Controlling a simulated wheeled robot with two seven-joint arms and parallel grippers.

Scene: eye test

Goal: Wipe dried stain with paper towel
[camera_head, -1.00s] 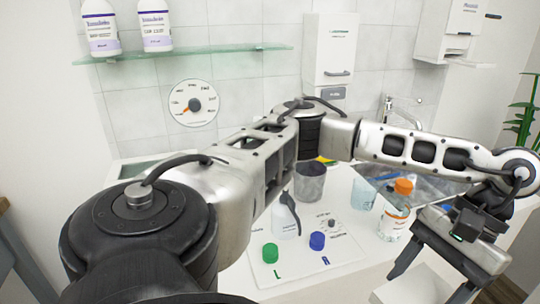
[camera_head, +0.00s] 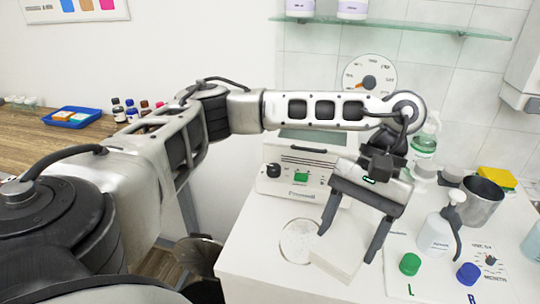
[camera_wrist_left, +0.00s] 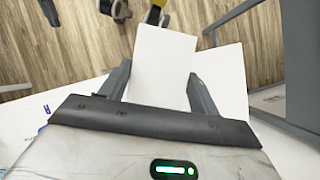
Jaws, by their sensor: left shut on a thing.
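The white paper towel (camera_head: 345,243) is between the fingers of my left gripper (camera_head: 350,240), which is shut on it low over the white counter. In the left wrist view the towel (camera_wrist_left: 165,55) shows as a flat white sheet between the fingers of the left gripper (camera_wrist_left: 160,85). A round pale patch with faint speckles (camera_head: 298,240), perhaps the dried stain, lies on the counter just left of the towel. Whether the towel touches the counter or the patch's edge I cannot tell. My right gripper is not in view.
A white device with a green button (camera_head: 290,175) stands behind the patch. A pump bottle (camera_head: 435,236), grey cup (camera_head: 482,200), yellow sponge (camera_head: 497,178), green cap (camera_head: 410,264) and blue cap (camera_head: 468,273) are at right. The counter's left edge is near the patch.

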